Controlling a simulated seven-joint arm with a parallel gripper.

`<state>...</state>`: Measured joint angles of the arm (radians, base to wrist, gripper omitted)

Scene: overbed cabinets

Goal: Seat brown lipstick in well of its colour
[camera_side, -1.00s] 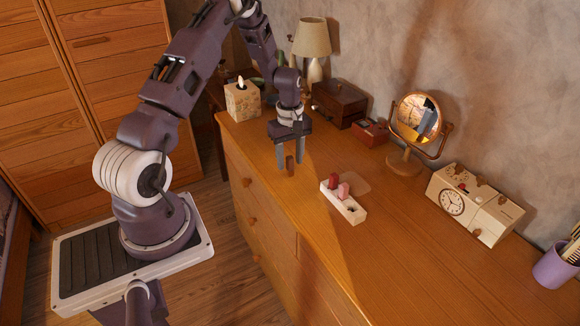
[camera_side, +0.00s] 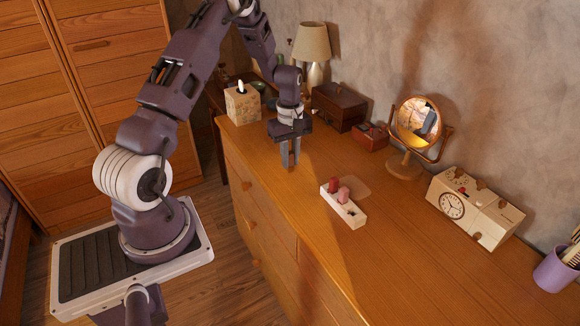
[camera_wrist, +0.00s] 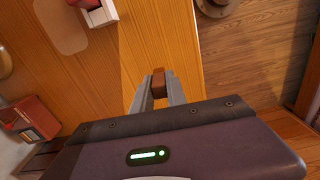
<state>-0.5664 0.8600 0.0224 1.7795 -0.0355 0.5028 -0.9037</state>
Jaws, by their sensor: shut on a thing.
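The brown lipstick (camera_wrist: 159,84) stands between the fingertips of my gripper (camera_wrist: 159,94) in the wrist view. In the side view my gripper (camera_side: 290,160) points down at the dresser top, its fingers closed on the lipstick (camera_side: 291,158), which they mostly hide. I cannot tell whether the lipstick still touches the wood. The white block (camera_side: 353,216) lies to the right of my gripper, apart from it. A red lipstick (camera_side: 334,184) and a pink lipstick (camera_side: 343,195) stand in it. A dark open well (camera_side: 351,212) shows at its near end.
The round mirror (camera_side: 417,124), cream clock box (camera_side: 475,206), small red box (camera_side: 371,136) and dark wooden box (camera_side: 339,105) stand towards the wall. A tissue box (camera_side: 243,104) stands at the far left. The dresser top between gripper and block is clear.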

